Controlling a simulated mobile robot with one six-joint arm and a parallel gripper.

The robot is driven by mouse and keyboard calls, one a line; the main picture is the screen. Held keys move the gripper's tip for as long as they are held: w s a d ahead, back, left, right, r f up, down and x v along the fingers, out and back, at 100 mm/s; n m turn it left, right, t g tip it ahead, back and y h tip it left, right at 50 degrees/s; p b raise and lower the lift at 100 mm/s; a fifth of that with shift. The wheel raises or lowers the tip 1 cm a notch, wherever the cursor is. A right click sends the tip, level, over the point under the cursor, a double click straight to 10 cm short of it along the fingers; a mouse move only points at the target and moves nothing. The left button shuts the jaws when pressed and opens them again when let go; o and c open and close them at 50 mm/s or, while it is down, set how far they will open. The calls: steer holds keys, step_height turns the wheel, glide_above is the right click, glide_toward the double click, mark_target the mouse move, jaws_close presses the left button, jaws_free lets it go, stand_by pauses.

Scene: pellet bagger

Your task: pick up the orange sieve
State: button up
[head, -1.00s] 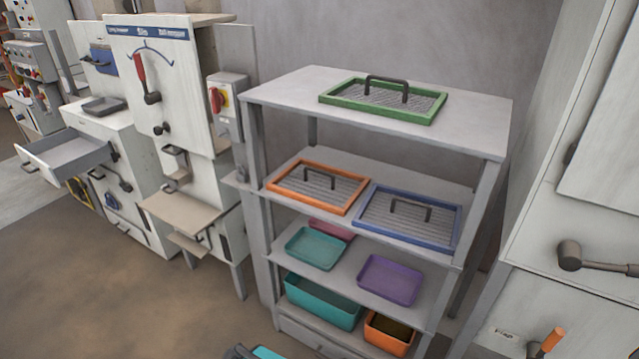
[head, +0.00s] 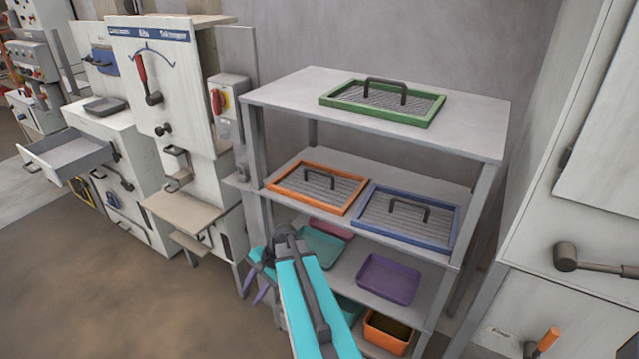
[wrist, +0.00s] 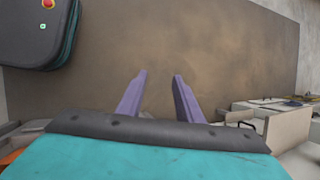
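The orange sieve (head: 317,187) has an orange frame, a grey mesh and a dark arched handle. It lies flat on the second level of the grey shelf rack (head: 375,140), left of the blue sieve (head: 409,217). My gripper (head: 257,291) is in front of the rack's left side, below and left of the orange sieve and apart from it. In the wrist view my gripper (wrist: 158,88) shows two purple fingers spread with nothing between them. They point over the brown floor. The sieve is not seen in the wrist view.
A green sieve (head: 383,101) lies on the rack's top. Teal and purple trays (head: 388,279) sit on the lower shelf, with an orange bin (head: 388,333) beneath. A white machine (head: 168,90) with a protruding shelf stands left; a white cabinet (head: 570,200) stands right.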

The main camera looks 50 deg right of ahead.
mark_target(321, 172)
steer(key=d+r+m+t, duration=0.2)
steer(key=d+r+m, duration=0.1)
steer(key=d+r, duration=0.6)
steer(key=d+r+m+t+h, duration=0.1)
steer(key=d+r+m+t, duration=0.2)
steer(key=d+r, duration=0.5)
steer(key=d+r+m+t+b, duration=0.1)
steer(key=d+r+m, duration=0.3)
steer(key=d+r, duration=0.5)
steer(key=shift+s+d+r+m+t+h, duration=0.1)
steer(key=shift+d+r+m+t+h, duration=0.05)
steer(key=shift+d+t, duration=0.3)
steer(key=shift+s+d+r+m+t+h, duration=0.1)
steer(key=shift+d+r+m+t+h, duration=0.05)
steer(key=shift+d+t, duration=0.25)
steer(key=s+d+r+m+t, duration=0.1)
steer(key=s+d, duration=0.1)
steer(key=d, duration=0.1)
steer(key=s+d+r+m+h+b, duration=0.1)
steer(key=s+d+r+m, duration=0.1)
steer(key=s+d, duration=0.1)
steer(key=s+d+r+m+t+b, duration=0.1)
steer(key=s+d+m, duration=0.1)
steer(key=d, duration=0.3)
steer(key=shift+s+d+r+t+h, duration=0.15)
steer(key=shift+s+r+t+h, duration=0.2)
steer(key=shift+s, duration=0.4)
steer(key=shift+w, duration=0.1)
steer(key=shift+w, duration=0.15)
